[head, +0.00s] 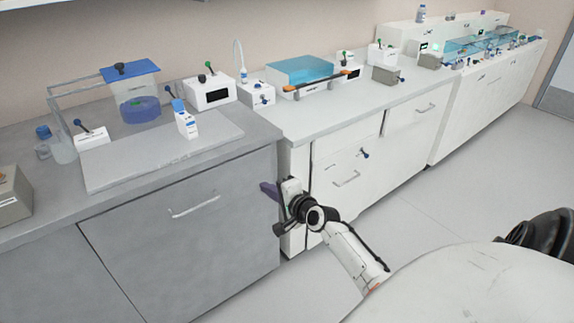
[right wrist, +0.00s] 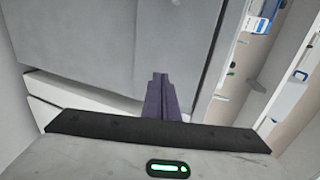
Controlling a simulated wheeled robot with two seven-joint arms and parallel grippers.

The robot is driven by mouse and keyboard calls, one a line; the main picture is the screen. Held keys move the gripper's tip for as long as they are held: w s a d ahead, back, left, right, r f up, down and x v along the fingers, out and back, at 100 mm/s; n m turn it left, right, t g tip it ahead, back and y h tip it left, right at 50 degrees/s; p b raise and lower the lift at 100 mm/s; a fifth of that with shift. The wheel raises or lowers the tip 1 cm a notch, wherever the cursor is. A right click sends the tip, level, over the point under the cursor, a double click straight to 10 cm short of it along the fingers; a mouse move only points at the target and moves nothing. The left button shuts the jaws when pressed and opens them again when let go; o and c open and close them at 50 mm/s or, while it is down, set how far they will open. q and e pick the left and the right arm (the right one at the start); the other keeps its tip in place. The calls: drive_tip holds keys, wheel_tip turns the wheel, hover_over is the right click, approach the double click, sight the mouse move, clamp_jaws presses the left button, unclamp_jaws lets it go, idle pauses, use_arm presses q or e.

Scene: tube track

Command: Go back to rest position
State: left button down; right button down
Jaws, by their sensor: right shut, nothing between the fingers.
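My right gripper (head: 268,189) is in front of the lab bench, below the counter edge, near where the grey cabinet meets the white one. Its purple fingers show together in the right wrist view (right wrist: 161,96), shut with nothing between them. The grey cabinet front (right wrist: 110,45) lies beyond the fingers in that view. My left gripper is not in the head view.
A grey counter (head: 262,130) holds a tray (head: 150,165), a small white bottle (head: 187,124) and a blue-lidded container (head: 135,108). A white counter (head: 330,120) continues right with several devices. Drawer handles (head: 194,207) stick out. The floor (head: 450,200) at right is clear.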

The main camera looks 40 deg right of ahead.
drive_tip(key=v, duration=0.6)
drive_tip(key=shift+s+p, duration=0.15)
drive_tip(key=shift+p, duration=0.25)
drive_tip(key=shift+f, duration=0.1)
drive_tip(key=s+a+f+n+g+y, duration=0.1)
drive_tip(key=s+a+f+n+g, duration=0.1)
drive_tip(key=s+a+f+n, duration=0.3)
drive_tip(key=s+a+f+n+g+y, duration=0.2)
drive_tip(key=s+a+f+n, duration=0.3)
drive_tip(key=s+a+n, duration=0.4)
drive_tip(key=s+a+f+n+g+y, duration=0.1)
drive_tip(key=s+a+f+n, duration=0.4)
drive_tip(key=s+a, duration=0.5)
drive_tip(key=a+n, duration=0.2)
drive_tip(key=a, duration=0.2)
drive_tip(key=shift+a+n+g, duration=0.15)
drive_tip(key=shift+n+g, duration=0.15)
drive_tip(key=shift+g, duration=0.1)
drive_tip(key=shift+s, duration=0.1)
